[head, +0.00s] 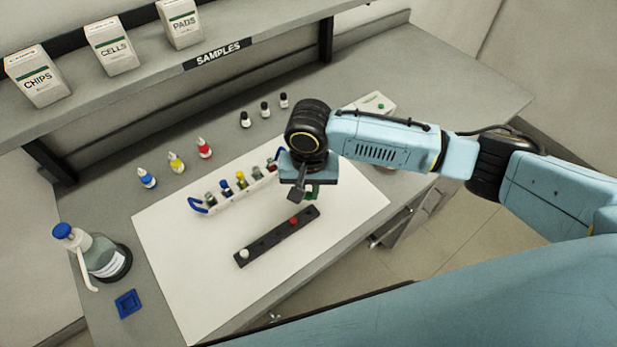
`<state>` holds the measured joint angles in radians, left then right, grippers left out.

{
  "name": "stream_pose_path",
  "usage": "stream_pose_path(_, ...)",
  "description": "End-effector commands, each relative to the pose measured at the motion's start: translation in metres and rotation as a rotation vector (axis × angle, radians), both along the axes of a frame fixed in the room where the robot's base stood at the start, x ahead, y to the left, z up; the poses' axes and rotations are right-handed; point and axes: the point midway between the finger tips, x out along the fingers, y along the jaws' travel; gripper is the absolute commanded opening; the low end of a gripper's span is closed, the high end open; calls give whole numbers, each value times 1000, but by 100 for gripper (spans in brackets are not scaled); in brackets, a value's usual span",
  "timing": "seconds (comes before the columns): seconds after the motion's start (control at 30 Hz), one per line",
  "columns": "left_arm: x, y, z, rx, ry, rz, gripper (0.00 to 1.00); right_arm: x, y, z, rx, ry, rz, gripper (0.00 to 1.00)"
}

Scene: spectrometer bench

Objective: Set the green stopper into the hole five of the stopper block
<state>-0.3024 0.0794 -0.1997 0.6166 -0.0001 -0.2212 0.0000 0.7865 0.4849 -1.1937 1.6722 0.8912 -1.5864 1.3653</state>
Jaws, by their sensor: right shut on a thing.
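The stopper block (268,241) is a long dark bar lying at a slant on the white mat. A white stopper (244,254) sits near its lower left end and a red stopper (293,221) nearer its upper right end. My right gripper (303,193) is over the upper right end of the block, pointing down. It is shut on the green stopper (314,189), of which only a little green shows beside the fingers. The gap between stopper and block is hard to judge. My left gripper is not in view.
A white rack (232,199) with colour-capped vials stands behind the block, close to my right gripper. The white mat (185,295) is clear in front.

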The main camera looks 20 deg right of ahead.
Motion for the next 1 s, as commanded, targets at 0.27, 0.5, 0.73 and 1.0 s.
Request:
stream_pose_path(0.27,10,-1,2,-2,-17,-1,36,-1,1,-2,-1,-1,-4,0)
stream_pose_path(0.5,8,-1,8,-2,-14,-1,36,-2,1,0,-2,2,-2,0)
stream_pose_path(0.73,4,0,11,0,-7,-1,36,-2,2,-14,-2,2,3,0)
stream_pose_path(1.0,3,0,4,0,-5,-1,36,-2,1,-39,-2,2,2,0)
